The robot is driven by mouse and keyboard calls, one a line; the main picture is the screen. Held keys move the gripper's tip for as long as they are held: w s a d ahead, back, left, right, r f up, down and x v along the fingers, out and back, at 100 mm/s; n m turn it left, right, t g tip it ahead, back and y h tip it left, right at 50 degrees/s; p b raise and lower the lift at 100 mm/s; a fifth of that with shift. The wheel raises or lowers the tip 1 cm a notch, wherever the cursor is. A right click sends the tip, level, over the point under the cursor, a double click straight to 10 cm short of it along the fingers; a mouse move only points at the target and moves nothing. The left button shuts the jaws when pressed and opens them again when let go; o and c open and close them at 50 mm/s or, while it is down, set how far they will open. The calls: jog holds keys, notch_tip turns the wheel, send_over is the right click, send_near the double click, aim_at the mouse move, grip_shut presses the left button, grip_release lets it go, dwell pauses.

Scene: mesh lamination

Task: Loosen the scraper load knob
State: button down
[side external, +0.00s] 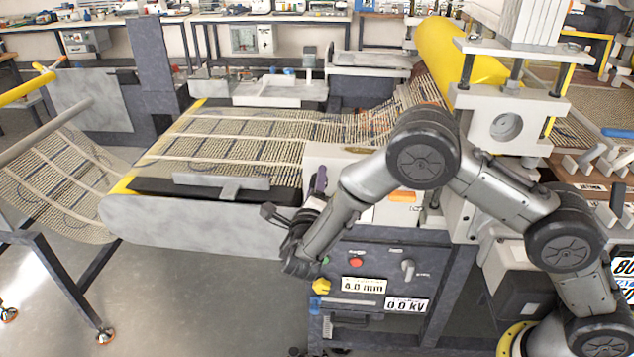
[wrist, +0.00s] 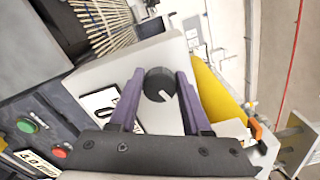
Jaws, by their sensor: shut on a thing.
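A dark round knob with a white pointer line (wrist: 158,86) sits on the light machine face in the wrist view. I take it as the scraper load knob. My gripper (wrist: 161,74) has two purple fingers, one on each side of the knob, and is shut on it. In the side view my gripper (side external: 319,181) is at the left end of the machine's white housing, with a purple finger pointing up. The knob is hidden there. A white label (wrist: 98,103), partly covered by a finger, is beside the knob.
A green button (wrist: 27,126) and a red button (wrist: 61,150) are on the dark panel. Below in the side view are a yellow knob (side external: 321,286), a grey selector (side external: 408,269), and "4.0 mm" (side external: 364,286) and "0.0 kV" (side external: 406,305) displays. The mesh belt (side external: 235,140) runs behind.

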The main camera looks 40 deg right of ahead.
jog(key=n, duration=0.7)
jog(key=shift+f, duration=0.15)
jog(key=n, duration=0.6)
jog(key=shift+f+n, duration=0.1)
jog(key=shift+n, duration=0.3)
jog(key=shift+c, duration=1.8)
grip_release()
jog(key=shift+s, duration=0.1)
jog(key=v, duration=1.3)
jog(key=shift+s+a, duration=0.25)
jog(key=shift+d, duration=0.1)
